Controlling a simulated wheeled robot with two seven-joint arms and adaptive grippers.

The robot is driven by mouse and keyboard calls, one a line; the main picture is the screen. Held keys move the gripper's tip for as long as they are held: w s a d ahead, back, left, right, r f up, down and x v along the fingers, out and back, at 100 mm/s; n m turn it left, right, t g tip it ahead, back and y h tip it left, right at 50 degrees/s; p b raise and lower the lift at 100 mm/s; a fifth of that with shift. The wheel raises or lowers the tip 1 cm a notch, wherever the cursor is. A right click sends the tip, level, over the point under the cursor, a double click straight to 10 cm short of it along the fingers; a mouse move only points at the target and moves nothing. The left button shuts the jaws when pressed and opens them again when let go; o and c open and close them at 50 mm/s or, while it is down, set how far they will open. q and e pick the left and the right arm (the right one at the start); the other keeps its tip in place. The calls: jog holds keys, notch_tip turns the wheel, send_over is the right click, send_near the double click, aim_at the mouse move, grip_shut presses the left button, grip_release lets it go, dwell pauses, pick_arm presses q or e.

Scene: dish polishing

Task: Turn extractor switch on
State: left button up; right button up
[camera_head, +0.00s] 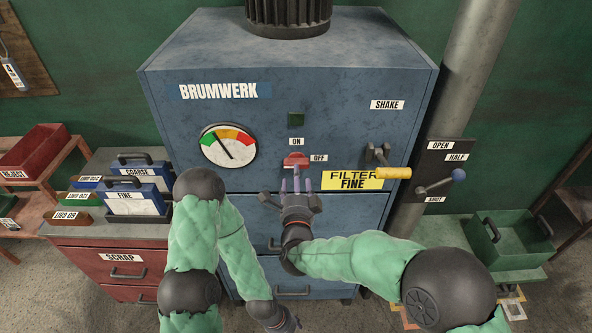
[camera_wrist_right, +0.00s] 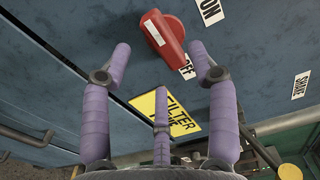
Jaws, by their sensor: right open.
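The extractor switch is a red rotary handle (camera_head: 296,160) on the front of the blue Brumwerk cabinet. Its handle lies sideways, with one end toward the OFF label (camera_head: 319,158); the ON label (camera_head: 297,142) is above it. My right gripper (camera_head: 297,182) is just below the switch, fingers pointing up at it. In the right wrist view the purple fingers (camera_wrist_right: 163,68) are spread and empty, and the red handle (camera_wrist_right: 167,38) sits beyond and between the two outer fingertips, apparently apart from them. My left gripper (camera_head: 286,325) hangs low at the bottom edge, partly cut off.
A dark green lamp (camera_head: 296,119) is above the switch. A gauge (camera_head: 228,145) is to the left. The yellow-handled shake crank (camera_head: 392,173) and filter label (camera_head: 352,180) are close on the right. A pipe lever (camera_head: 440,183) is farther right.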

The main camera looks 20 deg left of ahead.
aim_at(297, 162)
jog(key=shift+x, duration=2)
jog(key=c, duration=1.1)
